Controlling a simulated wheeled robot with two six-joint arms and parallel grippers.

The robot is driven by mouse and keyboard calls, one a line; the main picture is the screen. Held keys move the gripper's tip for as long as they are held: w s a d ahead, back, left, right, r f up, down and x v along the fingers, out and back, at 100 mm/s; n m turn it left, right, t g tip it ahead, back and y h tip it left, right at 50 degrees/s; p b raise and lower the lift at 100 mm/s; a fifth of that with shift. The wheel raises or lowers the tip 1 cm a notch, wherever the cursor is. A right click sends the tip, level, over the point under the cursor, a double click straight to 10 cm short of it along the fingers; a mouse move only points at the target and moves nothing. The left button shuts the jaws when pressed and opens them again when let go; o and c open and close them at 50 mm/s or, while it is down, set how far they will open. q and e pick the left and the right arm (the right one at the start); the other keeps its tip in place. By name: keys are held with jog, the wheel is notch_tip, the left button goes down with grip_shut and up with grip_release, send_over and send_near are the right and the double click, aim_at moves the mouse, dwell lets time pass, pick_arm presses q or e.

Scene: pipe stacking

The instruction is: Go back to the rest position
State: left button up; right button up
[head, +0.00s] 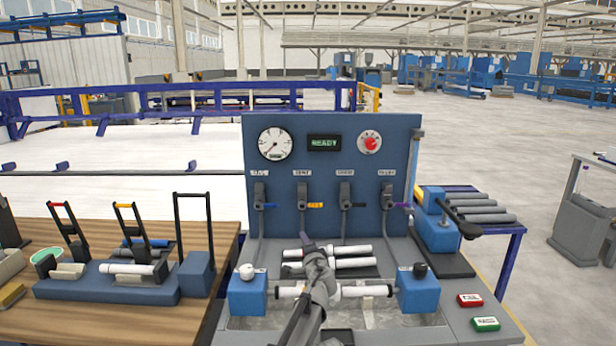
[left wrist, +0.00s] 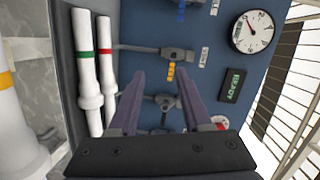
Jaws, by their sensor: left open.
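My left gripper (head: 306,240) is open and empty. Its arm comes up from the bottom middle of the head view, passing in front of the white pipes and partly hiding them. In the left wrist view the two fingers (left wrist: 161,78) are spread and point at the blue panel, with nothing between them. White pipes (head: 347,250) lie behind the gripper on the bench. In the left wrist view one pipe has a green band (left wrist: 86,55) and one a red band (left wrist: 106,52). Another white pipe (head: 362,291) spans between two blue blocks. My right gripper is not in view.
The blue panel (head: 325,220) with gauge, READY display and levers stands behind the gripper. A wooden table (head: 120,322) with a blue rack (head: 105,288) is at left. A blue clamp (head: 436,225) and grey cylinders (head: 480,209) are at right. Red and green buttons sit at front right.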

pick_arm(q)
jog(key=s+a+f+n+g+y+p, duration=0.1)
jog(key=s+a+f+n+g+p, duration=0.2)
jog(key=s, duration=0.5)
jog(key=s+a+f+n+g+y+p, duration=0.1)
jog(key=s+a+f+n+g, duration=0.3)
jog(key=s, duration=0.5)
jog(key=s+d+f+n+g+h+p, duration=0.1)
jog(key=s+g, duration=0.3)
jog(key=s, duration=0.9)
jog(key=s+f+n+g+h+p, duration=0.1)
jog(key=s+g, duration=0.4)
jog(key=s, duration=0.8)
jog(key=shift+s+d+f+n+h+p, duration=0.15)
jog(key=shift+d+f+n+h+p, duration=0.2)
jog(key=shift+f+h+p, duration=0.6)
